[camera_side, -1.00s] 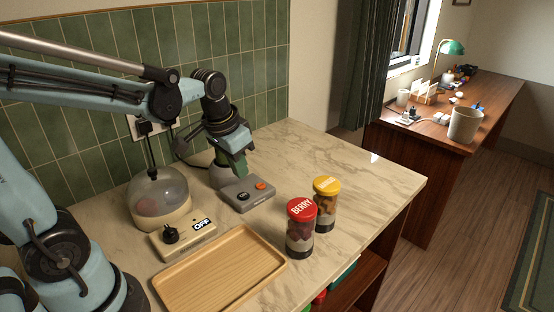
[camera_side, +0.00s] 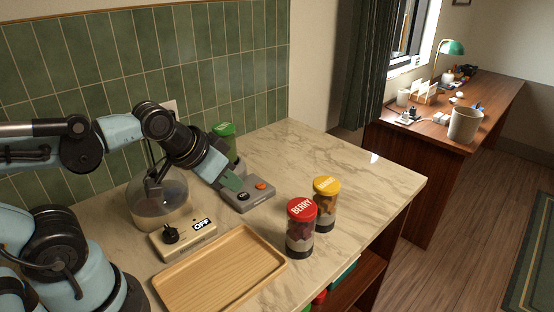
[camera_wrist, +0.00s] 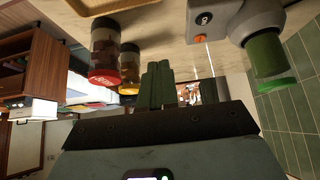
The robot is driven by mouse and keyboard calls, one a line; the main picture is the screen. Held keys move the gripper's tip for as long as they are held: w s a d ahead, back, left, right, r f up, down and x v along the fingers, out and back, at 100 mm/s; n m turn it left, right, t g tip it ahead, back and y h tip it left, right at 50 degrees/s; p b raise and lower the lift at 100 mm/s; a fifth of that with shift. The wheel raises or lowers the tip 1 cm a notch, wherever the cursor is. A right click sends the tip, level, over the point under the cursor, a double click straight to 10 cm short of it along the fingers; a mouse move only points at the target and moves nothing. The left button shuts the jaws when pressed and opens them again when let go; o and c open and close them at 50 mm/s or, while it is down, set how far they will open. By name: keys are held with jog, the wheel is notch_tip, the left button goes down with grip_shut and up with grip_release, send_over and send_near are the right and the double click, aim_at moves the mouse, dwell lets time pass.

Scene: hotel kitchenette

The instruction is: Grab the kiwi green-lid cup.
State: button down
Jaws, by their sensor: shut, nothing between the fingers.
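The green-lid cup (camera_side: 225,143) stands upright on the round part of the grey appliance (camera_side: 252,205) near the tiled wall. It has a green body and lid; its lower part is partly hidden behind my wrist in the side view. In the wrist view the cup (camera_wrist: 267,55) shows upside down at the upper right. My gripper (camera_side: 233,182) has green fingers, shut and empty, pointing down to the right over the appliance, in front of the cup and lower than its lid. In the wrist view the gripper (camera_wrist: 158,78) is apart from the cup.
A red-lid BERRY cup (camera_side: 301,228) and a yellow-lid cup (camera_side: 326,203) stand right of the appliance. A beige appliance (camera_side: 184,240) with a clear dome and OFF sign stands left. A wooden tray (camera_side: 222,272) lies in front. The counter's back right (camera_side: 330,158) is clear.

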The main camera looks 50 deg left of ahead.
jog(key=c, duration=1.8)
grip_release()
jog(key=shift+c, duration=0.2)
jog(key=o, duration=1.7)
jog(key=n+t+y, duration=0.2)
jog(key=t, duration=0.3)
send_near(221, 127)
jog(key=shift+f+x, duration=0.15)
jog(key=shift+x, duration=1.25)
jog(key=shift+f+x, duration=0.15)
jog(key=shift+x, duration=1.25)
jog(key=shift+r+x, duration=0.1)
jog(key=shift+x, duration=0.7)
jog(key=shift+r+x, duration=0.15)
jog(key=shift+x, duration=1.7)
